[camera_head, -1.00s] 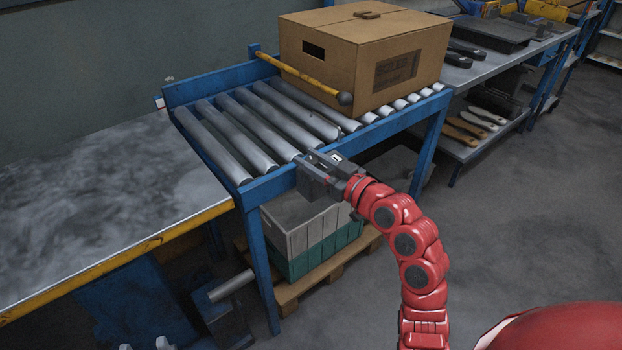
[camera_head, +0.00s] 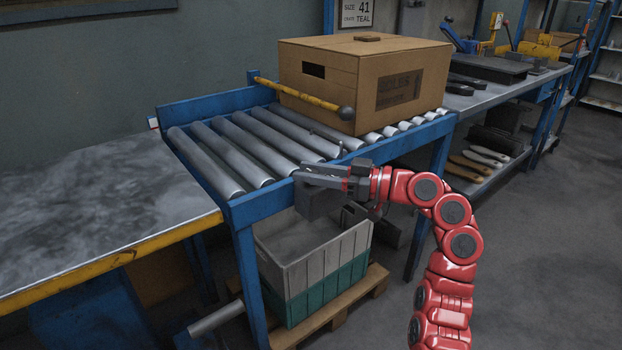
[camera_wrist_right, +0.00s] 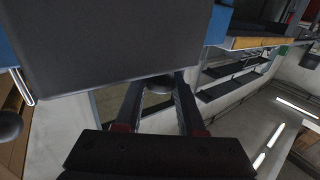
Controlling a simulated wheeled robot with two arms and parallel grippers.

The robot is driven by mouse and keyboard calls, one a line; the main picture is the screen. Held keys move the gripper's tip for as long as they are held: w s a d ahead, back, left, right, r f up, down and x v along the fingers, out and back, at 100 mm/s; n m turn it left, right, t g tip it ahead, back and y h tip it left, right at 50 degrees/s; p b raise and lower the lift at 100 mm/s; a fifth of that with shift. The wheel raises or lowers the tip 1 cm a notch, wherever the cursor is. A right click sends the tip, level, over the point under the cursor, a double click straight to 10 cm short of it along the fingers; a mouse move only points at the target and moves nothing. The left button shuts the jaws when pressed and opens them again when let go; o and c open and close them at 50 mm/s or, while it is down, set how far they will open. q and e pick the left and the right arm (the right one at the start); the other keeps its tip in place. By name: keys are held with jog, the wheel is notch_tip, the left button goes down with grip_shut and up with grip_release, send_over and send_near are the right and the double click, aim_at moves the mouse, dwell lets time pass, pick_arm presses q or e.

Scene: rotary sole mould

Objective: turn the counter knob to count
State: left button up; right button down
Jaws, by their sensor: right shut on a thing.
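The counter is a dark grey box (camera_head: 316,203) on the front rail of the blue roller conveyor; it fills the upper left of the right wrist view (camera_wrist_right: 110,40). Its dark, rounded knob (camera_wrist_right: 158,84) shows between my right fingers in that view. My right gripper (camera_head: 318,176) reaches in from the right at the counter and is shut on the knob (camera_wrist_right: 158,98). In the head view the fingers hide the knob. No count can be read. My left gripper is not in view.
A cardboard box (camera_head: 365,80) stands on the rollers, with a yellow rod with a dark ball end (camera_head: 346,113) in front of it. A grey and green crate (camera_head: 312,262) sits on a pallet below. A metal table (camera_head: 90,205) adjoins at left. Floor at right is clear.

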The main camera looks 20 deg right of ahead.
dwell(0.3)
jog(key=c, duration=0.5)
grip_release()
jog(key=p+v, duration=0.3)
jog(key=v, duration=1.4)
jog(key=shift+d+p, duration=0.2)
jog(key=shift+p, duration=0.15)
